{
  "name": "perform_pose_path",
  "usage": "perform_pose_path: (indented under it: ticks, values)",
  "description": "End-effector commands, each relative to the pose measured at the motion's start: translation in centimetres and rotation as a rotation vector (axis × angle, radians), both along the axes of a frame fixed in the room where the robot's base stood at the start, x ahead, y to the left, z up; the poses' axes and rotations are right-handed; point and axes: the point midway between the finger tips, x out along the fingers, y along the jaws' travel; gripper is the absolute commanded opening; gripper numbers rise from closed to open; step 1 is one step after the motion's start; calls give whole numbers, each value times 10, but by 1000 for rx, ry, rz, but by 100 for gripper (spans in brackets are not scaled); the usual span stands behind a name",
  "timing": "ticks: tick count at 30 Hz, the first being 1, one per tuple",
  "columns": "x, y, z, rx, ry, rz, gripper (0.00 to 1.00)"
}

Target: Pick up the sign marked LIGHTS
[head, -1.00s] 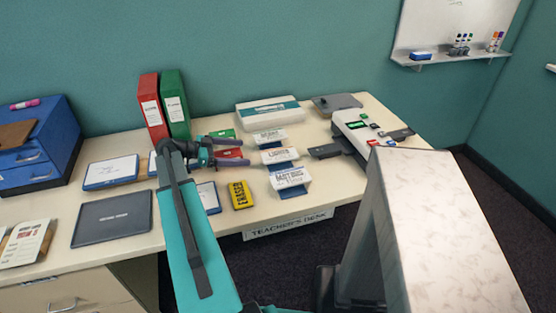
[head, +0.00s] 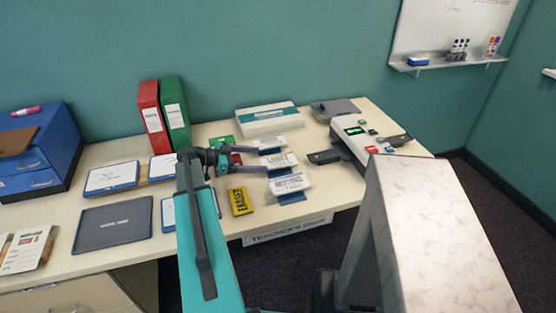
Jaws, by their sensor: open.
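Three small white tent signs with blue bases stand in a column on the desk. The middle one, the LIGHTS sign (head: 280,160), has lettering too blurred to read now but legible in the earlier view. The rear sign (head: 271,142) and the front sign (head: 289,182) stand close behind and in front of it. My gripper (head: 262,160) is open and points right, its two fingers spread to either side of the LIGHTS sign's left end. I cannot tell whether the fingers touch any sign.
A yellow eraser box (head: 241,201) lies in front and left of the signs. A white box (head: 269,118) is behind them, and a grey-white device (head: 358,138) stands to the right. Red (head: 151,118) and green (head: 176,113) binders stand at the back left.

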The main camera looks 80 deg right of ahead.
Motion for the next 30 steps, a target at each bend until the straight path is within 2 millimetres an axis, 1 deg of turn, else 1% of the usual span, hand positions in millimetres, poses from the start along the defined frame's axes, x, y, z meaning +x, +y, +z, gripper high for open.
perform_pose_path:
  ticks: [3,6,16,20,23,30]
  values:
    - [-11,-5,-3,1,1,-2,84]
    - [-15,-7,-5,1,0,0,84]
    - [-15,-7,-6,1,0,1,84]
    - [-18,-9,-6,1,0,1,84]
    - [-25,-12,-7,0,1,0,84]
    - [-48,-22,-14,0,1,0,84]
